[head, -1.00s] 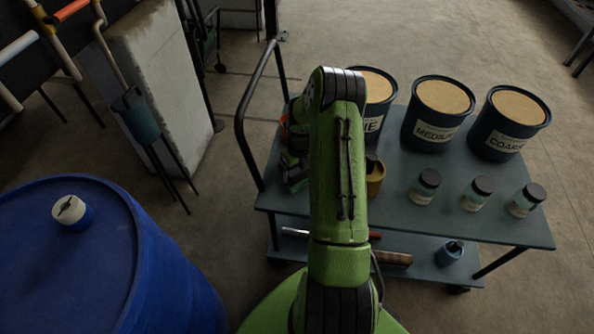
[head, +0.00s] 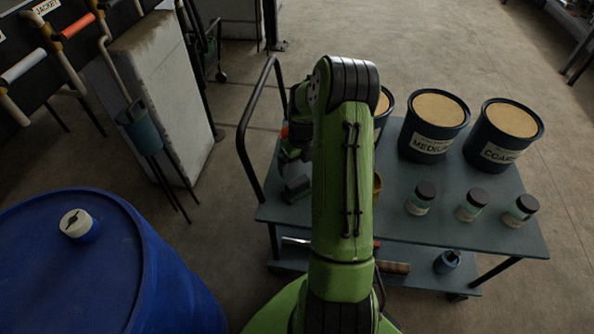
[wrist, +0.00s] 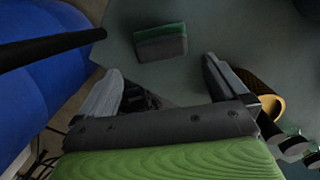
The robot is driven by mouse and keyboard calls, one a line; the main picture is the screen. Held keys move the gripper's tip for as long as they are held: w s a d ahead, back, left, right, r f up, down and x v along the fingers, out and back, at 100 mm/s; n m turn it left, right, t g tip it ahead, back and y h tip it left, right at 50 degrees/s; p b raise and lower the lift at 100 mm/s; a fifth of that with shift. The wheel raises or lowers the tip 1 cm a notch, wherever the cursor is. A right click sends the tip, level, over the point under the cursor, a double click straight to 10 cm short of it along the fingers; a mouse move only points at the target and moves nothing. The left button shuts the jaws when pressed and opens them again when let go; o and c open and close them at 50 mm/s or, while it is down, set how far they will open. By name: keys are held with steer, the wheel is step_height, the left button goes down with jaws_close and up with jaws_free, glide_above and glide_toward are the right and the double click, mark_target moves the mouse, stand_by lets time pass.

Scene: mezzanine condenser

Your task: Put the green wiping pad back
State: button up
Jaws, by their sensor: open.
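The green wiping pad (wrist: 161,42), a small block with a green top and a darker grey side, rests on the grey-blue cart top (wrist: 220,28). In the wrist view it lies just beyond my fingertips, roughly between their lines. My gripper (wrist: 162,68) is open, with nothing between its fingers. In the head view the pad (head: 297,188) shows near the cart's left end, below my gripper (head: 289,157), and my arm hides part of the cart beside it.
Labelled tubs (head: 434,125) and several dark-lidded jars (head: 420,198) stand on the cart's right. A yellow cup (wrist: 268,103) is close right of my gripper. The cart's black handle rail (head: 255,115) rises at the left end. A blue drum (head: 110,270) stands front left.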

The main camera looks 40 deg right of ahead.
steer(key=s+a+r+n+t+h, duration=0.1)
steer(key=s+a+r+n, duration=0.1)
steer(key=a+r+n, duration=0.7)
steer(key=s+a+r+n+t, duration=0.1)
steer(key=s+a+r+n, duration=0.2)
steer(key=a+r+n, duration=0.7)
steer(key=s+a+r+n+t, duration=0.1)
steer(key=s+a+r+n, duration=0.2)
steer(key=s+n, duration=0.4)
steer(key=s+a+r+n+t+y, duration=0.1)
steer(key=s+a+r+n, duration=0.2)
steer(key=s+n, duration=0.4)
steer(key=a+n, duration=0.1)
steer(key=n, duration=0.3)
steer(key=shift+s+r+n, duration=0.25)
steer(key=shift+s+n, duration=0.15)
step_height(320, 180, up, 10)
steer(key=p, duration=0.9)
steer(key=shift+f, duration=0.25)
